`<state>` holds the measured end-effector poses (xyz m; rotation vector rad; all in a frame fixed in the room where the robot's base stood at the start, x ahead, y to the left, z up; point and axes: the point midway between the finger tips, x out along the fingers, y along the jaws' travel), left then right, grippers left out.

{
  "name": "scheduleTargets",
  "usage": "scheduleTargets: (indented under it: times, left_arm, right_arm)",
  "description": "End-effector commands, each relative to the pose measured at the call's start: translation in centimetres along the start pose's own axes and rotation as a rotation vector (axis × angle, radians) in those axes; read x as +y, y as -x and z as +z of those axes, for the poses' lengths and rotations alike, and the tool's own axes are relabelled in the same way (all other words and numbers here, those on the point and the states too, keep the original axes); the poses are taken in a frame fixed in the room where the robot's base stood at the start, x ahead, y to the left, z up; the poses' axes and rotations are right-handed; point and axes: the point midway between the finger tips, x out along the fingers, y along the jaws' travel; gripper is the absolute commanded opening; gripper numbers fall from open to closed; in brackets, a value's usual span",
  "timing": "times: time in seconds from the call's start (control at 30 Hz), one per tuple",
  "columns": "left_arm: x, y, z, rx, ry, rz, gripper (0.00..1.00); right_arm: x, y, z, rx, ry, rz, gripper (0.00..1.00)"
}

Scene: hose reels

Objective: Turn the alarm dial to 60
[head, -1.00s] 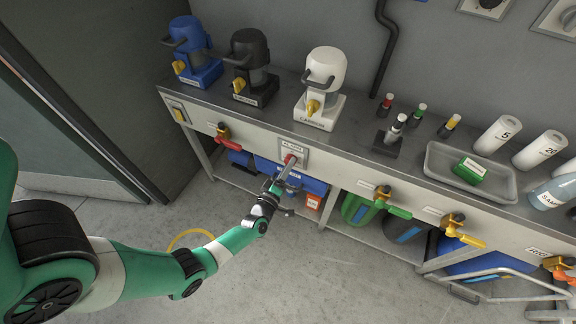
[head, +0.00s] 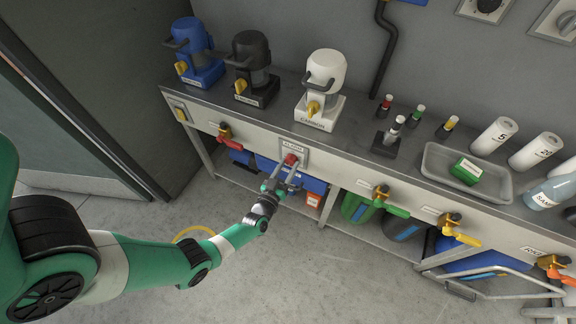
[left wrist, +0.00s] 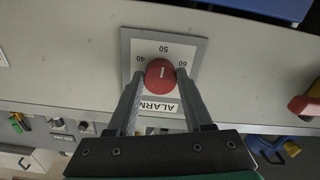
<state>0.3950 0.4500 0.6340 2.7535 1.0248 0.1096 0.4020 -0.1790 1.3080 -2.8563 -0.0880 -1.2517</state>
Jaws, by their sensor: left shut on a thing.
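The red alarm dial (head: 291,159) is on a grey plate (left wrist: 197,50) on the bench's front panel. In the left wrist view the round dial (left wrist: 159,73) has a white mark that lines up with 50. The 40 and 60 are to either side, with 60 at the picture's right. The ALARM label (left wrist: 159,107) is partly behind the fingers. My left gripper (head: 288,168) is shut on the dial, one finger on each side, as the left wrist view (left wrist: 160,78) also shows. My right gripper is not in view.
Blue, black and white pump-like units stand on the bench above. A red-handled valve (head: 229,139) is left of the dial, and a green-handled valve (head: 388,203) is to the right. A grey tray (head: 436,158) holds a green box. Open floor lies in front.

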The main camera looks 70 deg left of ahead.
Motion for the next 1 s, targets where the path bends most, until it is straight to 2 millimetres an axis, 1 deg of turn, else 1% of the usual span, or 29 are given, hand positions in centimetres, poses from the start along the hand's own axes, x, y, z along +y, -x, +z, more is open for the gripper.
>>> scheduleTargets:
  times: [0.7,1.0]
  left_arm:
    - [-0.22,-0.05,-0.25,0.003,-0.675,-0.001,0.00]
    - [-0.27,-0.03,-0.28,0.003,-0.892,-0.001,0.00]
  right_arm:
    - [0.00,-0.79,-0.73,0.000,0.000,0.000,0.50]
    - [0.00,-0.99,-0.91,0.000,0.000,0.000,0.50]
